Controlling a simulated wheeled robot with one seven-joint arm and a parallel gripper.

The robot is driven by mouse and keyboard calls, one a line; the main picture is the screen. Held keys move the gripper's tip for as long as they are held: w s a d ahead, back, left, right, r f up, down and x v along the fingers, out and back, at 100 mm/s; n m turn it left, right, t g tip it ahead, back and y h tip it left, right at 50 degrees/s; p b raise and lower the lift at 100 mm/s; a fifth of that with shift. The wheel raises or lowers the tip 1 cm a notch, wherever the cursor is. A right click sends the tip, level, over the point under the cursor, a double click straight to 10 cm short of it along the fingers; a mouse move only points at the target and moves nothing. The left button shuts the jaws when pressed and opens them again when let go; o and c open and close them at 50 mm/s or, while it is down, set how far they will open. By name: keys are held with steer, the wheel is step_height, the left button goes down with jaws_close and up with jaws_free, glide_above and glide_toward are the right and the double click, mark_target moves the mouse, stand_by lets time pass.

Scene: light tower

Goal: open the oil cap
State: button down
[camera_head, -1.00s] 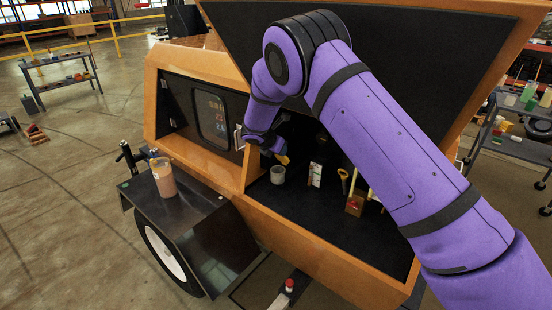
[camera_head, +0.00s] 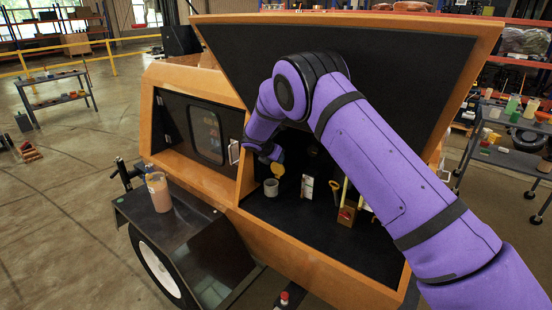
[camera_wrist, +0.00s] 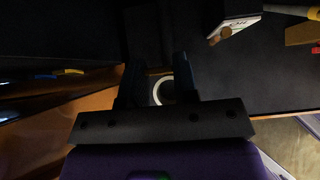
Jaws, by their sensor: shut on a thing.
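A yellow cap (camera_head: 278,169), which looks like the oil cap, is at the tip of my gripper (camera_head: 274,157) inside the orange machine's open bay. My gripper is shut on it. The cap shows tilted, just above and slightly right of a short grey cylindrical neck (camera_head: 271,188), and appears apart from it. In the wrist view, my gripper's fingers (camera_wrist: 159,75) point into the bay, and the neck's pale ring (camera_wrist: 157,92) shows between them. The cap is dark and hard to make out there.
A yellow-handled dipstick (camera_head: 335,186), a white label card (camera_head: 308,187) and a small brown box (camera_head: 346,214) stand right of the neck. The raised hood (camera_head: 400,60) hangs over the bay. A jar of brown liquid (camera_head: 159,192) stands on the fender. The bay floor in front is clear.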

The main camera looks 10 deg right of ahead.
steer(key=shift+d+f, duration=0.2)
steer(key=shift+d, duration=0.3)
steer(key=c, duration=0.9)
jaws_free()
steer(key=shift+w+f, duration=0.1)
steer(key=shift+w, duration=0.05)
steer(key=shift+w+d+f, duration=0.1)
steer(key=shift+d, duration=0.05)
steer(key=shift+a, duration=0.2)
steer(key=s+a, duration=0.3)
steer(key=s+a+r, duration=0.1)
steer(key=s+a, duration=0.2)
steer(key=s+a+r, duration=0.1)
steer(key=s+a, duration=0.3)
steer(key=shift+r, duration=0.15)
